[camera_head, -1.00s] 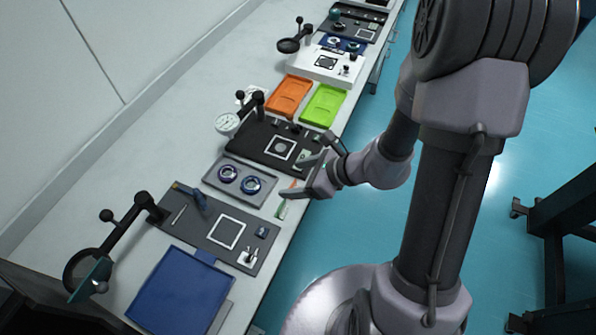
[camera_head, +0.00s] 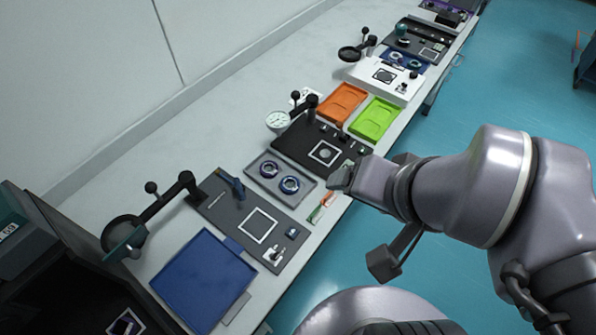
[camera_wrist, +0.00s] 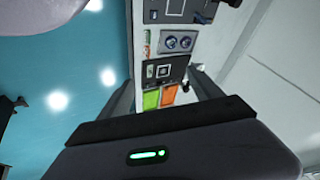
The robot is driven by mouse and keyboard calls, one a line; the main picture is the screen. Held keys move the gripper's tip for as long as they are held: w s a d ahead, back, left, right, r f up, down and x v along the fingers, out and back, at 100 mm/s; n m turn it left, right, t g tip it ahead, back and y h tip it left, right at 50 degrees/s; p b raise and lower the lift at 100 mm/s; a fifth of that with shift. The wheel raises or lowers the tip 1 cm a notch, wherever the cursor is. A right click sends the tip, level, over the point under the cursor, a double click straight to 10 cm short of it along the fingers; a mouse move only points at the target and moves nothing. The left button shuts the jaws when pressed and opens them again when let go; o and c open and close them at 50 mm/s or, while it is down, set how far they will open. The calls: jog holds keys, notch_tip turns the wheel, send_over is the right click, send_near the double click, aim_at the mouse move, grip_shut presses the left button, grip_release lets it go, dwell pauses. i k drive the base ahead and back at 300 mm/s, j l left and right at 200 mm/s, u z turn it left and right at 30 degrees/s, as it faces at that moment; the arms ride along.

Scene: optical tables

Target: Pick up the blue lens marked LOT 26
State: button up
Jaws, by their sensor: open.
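Two round dark-ringed lenses, a left one (camera_head: 268,169) and a right one (camera_head: 289,184), lie side by side in a grey tray (camera_head: 308,190). They look blue to purple; no LOT mark is legible, so I cannot tell which is LOT 26. They also show in the wrist view, as a left lens (camera_wrist: 170,42) and a right lens (camera_wrist: 186,42), small and well beyond the fingers. My gripper (camera_head: 341,178) is to the right of the grey tray, near the table's front edge, its fingers mostly hidden there. In the wrist view my gripper (camera_wrist: 164,92) has its fingers spread, empty.
A dark board with a white square (camera_head: 257,226) and a blue tray (camera_head: 204,281) lie nearer. A dial gauge (camera_head: 278,121) on a black stand, an orange tray (camera_head: 342,103) and a green tray (camera_head: 374,120) are beyond. Magnifier stands (camera_head: 122,235) rise from the table.

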aim_at(289, 185)
jog(key=i+l+u, duration=0.25)
jog(key=u, duration=0.25)
jog(key=i+l+u, duration=0.2)
jog(key=l+u, duration=0.3)
jog(key=i+l+u, duration=0.15)
jog(key=l+u, duration=0.15)
jog(key=u, duration=0.15)
jog(key=l+u, duration=1)
jog(key=k+l+u, duration=0.1)
jog(key=l+u, duration=0.4)
jog(key=j, duration=0.1)
